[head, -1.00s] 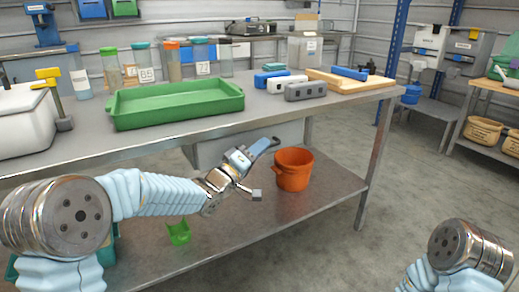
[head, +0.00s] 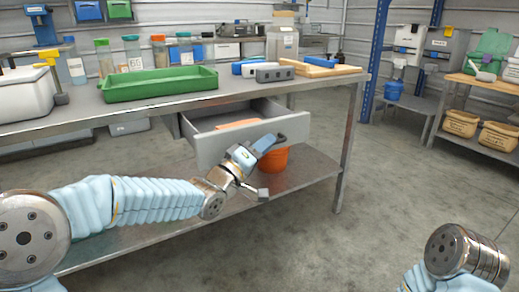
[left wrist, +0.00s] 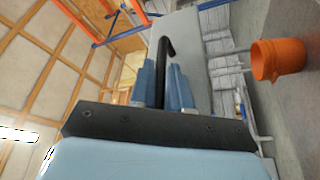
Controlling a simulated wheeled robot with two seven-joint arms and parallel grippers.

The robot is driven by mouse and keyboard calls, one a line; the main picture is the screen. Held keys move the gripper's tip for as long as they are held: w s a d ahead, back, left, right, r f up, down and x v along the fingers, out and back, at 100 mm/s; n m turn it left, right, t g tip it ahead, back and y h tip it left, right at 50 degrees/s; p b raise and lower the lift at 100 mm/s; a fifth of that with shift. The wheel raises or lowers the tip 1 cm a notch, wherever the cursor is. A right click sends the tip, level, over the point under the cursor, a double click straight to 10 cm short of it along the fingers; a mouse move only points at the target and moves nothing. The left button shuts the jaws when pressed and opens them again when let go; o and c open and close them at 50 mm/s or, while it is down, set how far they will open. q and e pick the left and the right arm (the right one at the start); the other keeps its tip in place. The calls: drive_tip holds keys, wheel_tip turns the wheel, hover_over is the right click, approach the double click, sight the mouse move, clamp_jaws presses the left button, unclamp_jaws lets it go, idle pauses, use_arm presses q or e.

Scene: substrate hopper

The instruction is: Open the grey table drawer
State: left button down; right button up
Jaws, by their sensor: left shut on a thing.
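The grey table drawer (head: 212,149) hangs under the table top and stands pulled out, its inside showing in the head view. An orange thing (head: 238,124) lies in it. My left gripper (head: 268,143) is at the right part of the drawer front, shut on the dark drawer handle (head: 281,139). In the left wrist view the black handle (left wrist: 168,48) runs between the two blue fingers, with the grey drawer front (left wrist: 188,40) behind. My right gripper is out of view; only part of my right arm shows at the lower right.
The metal table (head: 345,100) carries a green tray (head: 160,88), jars, blue and grey blocks and a wooden board (head: 325,70). An orange bucket (head: 274,160) stands on the lower shelf, partly hidden by my gripper. The floor (head: 370,200) to the right is clear.

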use_arm(q)
drive_tip(key=shift+s+d+b, duration=0.3)
drive_tip(key=shift+s+d, duration=0.2)
drive_tip(key=shift+s, duration=0.2)
drive_tip(key=shift+s+d+b, duration=0.3)
drive_tip(key=shift+s+d, duration=0.2)
drive_tip(key=shift+s, duration=0.2)
drive_tip(key=c, duration=1.4)
unclamp_jaws()
drive_tip(key=shift+c, duration=0.2)
drive_tip(key=v, duration=1.4)
drive_tip(key=shift+w, duration=0.1)
